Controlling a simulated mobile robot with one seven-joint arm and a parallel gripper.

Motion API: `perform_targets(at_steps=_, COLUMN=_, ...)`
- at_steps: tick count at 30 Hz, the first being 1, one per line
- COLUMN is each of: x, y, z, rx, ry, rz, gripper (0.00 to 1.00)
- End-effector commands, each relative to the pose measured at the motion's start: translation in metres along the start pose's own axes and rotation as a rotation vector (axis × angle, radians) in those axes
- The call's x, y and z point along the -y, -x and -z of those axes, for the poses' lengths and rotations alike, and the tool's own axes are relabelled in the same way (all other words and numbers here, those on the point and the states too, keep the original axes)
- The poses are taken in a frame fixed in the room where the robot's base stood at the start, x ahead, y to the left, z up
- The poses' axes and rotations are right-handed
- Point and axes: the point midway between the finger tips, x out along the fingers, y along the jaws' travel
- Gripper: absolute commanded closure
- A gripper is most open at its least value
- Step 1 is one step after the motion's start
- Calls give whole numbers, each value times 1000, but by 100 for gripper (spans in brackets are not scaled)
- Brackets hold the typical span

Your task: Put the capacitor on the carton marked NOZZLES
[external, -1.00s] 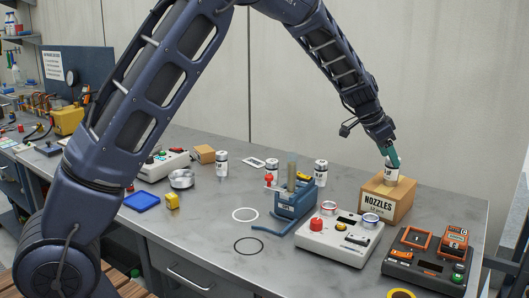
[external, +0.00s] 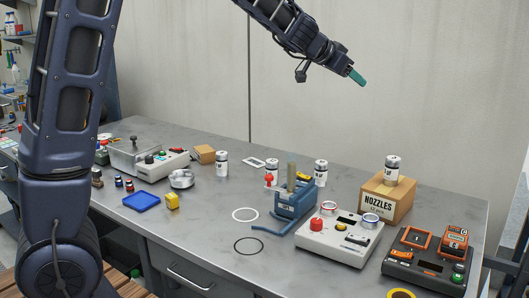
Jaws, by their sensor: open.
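A white capacitor with a dark top (external: 392,170) stands upright on top of the carton marked NOZZLES (external: 378,207), at the right side of the bench. My gripper (external: 358,78), with teal fingers, is up in the air to the upper left of the carton. It is open and empty, well apart from the capacitor. Similar white cylinders stand upright on the bench: one at the left (external: 221,165), one behind the blue holder (external: 271,172) and one to its right (external: 320,173).
The front middle of the bench is mostly clear.

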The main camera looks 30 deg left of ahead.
Motion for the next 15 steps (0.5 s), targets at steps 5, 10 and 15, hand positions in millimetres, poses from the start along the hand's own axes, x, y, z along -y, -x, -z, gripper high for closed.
perform_targets(at_steps=5, x=45, y=75, z=4, rx=-74, ry=75, rz=182, gripper=39)
perform_targets(at_steps=10, x=75, y=145, z=-15, rx=-70, ry=150, rz=343, gripper=39)
perform_targets(at_steps=15, x=89, y=213, z=-51, rx=-9, ry=229, rz=470, gripper=39)
